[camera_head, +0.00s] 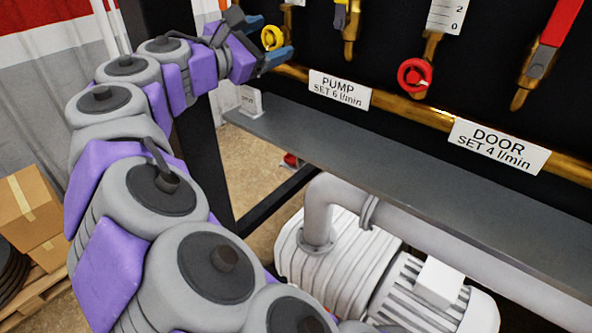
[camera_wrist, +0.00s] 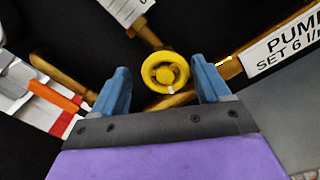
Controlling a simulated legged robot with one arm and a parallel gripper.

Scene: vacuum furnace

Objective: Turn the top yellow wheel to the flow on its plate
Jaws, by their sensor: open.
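A yellow wheel (camera_head: 272,39) sits on a brass valve at the upper left of the head view. In the wrist view the yellow wheel (camera_wrist: 150,74) is between the two blue fingers, with a pale mark at its lower rim. My gripper (camera_wrist: 162,72) is open with a finger on each side of the wheel; gaps show on both sides. In the head view my gripper (camera_head: 270,36) reaches the wheel from the left. The white plate (camera_head: 339,89) beside it reads PUMP, SET 6 l/min. Part of a white scale (camera_wrist: 124,10) shows above; its reading is unclear.
A red wheel (camera_head: 414,77) stands to the right, above a plate reading DOOR, SET 4 l/min (camera_head: 499,145). A brass pipe (camera_head: 430,115) runs behind the plates. A grey shelf (camera_head: 400,175) and a pump (camera_head: 345,260) lie below. An orange-handled part (camera_wrist: 55,98) is at the wrist view's left.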

